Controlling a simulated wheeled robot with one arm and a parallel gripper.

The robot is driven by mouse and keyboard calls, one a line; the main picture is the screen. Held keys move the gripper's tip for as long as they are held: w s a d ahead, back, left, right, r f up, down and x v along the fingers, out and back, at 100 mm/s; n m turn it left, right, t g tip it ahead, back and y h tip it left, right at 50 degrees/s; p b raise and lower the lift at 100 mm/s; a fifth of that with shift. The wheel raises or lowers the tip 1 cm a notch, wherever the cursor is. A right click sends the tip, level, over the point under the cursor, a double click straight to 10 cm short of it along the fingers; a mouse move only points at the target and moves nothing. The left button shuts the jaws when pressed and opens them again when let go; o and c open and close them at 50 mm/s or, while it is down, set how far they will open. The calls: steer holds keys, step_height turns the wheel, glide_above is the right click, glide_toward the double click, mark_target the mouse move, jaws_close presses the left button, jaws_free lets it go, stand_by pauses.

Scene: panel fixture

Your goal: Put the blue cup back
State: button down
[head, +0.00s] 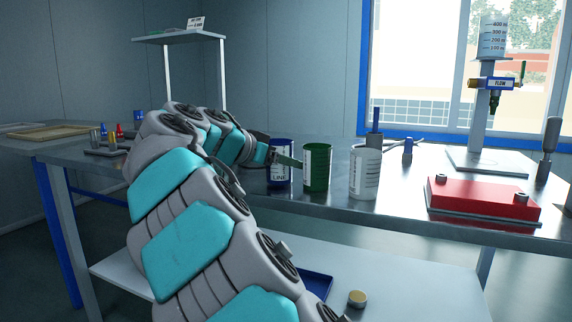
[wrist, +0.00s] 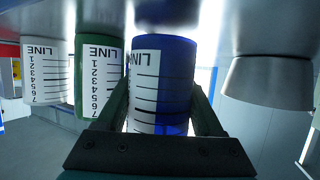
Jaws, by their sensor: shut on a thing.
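The blue cup (head: 280,172) is at the left end of a row of three cups on the workbench, upright, with a white scale label marked LINE. In the wrist view the blue cup (wrist: 172,75) sits between the two fingers of my gripper (wrist: 170,110), which is shut on it. In the head view my gripper (head: 285,160) reaches the cup from the left. The green cup (head: 317,167) stands just right of it and the white cup (head: 364,172) further right. I cannot tell whether the blue cup's base touches the bench.
The green cup (wrist: 97,75) is very close to one finger in the wrist view. A grey cylindrical thing (wrist: 268,80) is on the other side. A red box (head: 482,200) and a dispenser stand (head: 483,120) are to the right on the bench (head: 400,212).

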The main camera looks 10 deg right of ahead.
steer(key=shift+f, duration=0.2)
steer(key=shift+f, duration=0.15)
steer(key=shift+c, duration=1.5)
jaws_free()
steer(key=shift+r, duration=0.4)
steer(key=v, duration=1.2)
steer(key=shift+f+p, duration=0.2)
steer(key=shift+p, duration=0.15)
